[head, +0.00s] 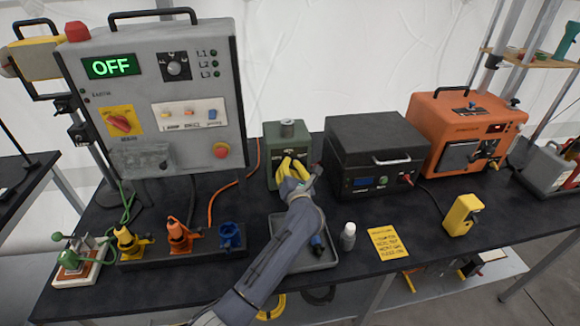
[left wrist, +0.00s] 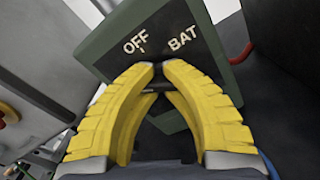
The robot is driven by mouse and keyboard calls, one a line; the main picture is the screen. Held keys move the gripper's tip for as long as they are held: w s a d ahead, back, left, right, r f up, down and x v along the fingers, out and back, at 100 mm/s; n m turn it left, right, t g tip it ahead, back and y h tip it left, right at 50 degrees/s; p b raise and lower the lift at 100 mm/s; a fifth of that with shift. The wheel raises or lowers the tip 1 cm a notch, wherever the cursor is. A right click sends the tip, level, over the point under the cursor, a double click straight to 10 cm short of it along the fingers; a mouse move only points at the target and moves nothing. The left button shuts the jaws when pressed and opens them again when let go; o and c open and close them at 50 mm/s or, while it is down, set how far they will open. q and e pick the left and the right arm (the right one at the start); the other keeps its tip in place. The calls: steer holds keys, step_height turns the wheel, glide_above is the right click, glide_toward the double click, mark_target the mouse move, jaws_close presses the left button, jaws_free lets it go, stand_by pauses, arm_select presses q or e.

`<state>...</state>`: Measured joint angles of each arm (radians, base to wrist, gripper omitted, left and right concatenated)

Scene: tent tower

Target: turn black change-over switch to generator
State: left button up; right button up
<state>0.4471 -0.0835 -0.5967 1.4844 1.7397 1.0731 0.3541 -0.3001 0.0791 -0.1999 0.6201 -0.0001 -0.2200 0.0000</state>
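A green box (head: 277,172) stands on the table in the middle of the head view, with a grey round piece on top. In the left wrist view its dark face (left wrist: 195,62) carries the white words OFF and BAT. My left gripper (head: 290,168) is at the front of this box. Its yellow fingers close in below the words, with the tips (left wrist: 158,72) close together on a small dark part that looks like the black switch handle. The fingers hide most of the handle, and its pointing direction cannot be told. My right gripper is in neither view.
A grey control panel (head: 150,135) reading OFF stands left, with a black knob (head: 176,66). A black unit (head: 372,150) and an orange generator-like box (head: 464,130) stand right of the green box. A grey tray (head: 326,262) and small bottle (head: 348,237) are near my arm.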

arm_select(q)
steer(key=o, duration=0.8)
steer(key=shift+d+r, duration=0.45)
steer(key=shift+r, duration=0.05)
steer(key=shift+o, duration=1.4)
steer(key=shift+d+f, duration=0.1)
steer(key=shift+d, duration=0.15)
steer(key=shift+a+f, duration=0.15)
steer(key=shift+a, duration=0.15)
steer(key=v, duration=1.2)
steer(key=shift+a, duration=0.1)
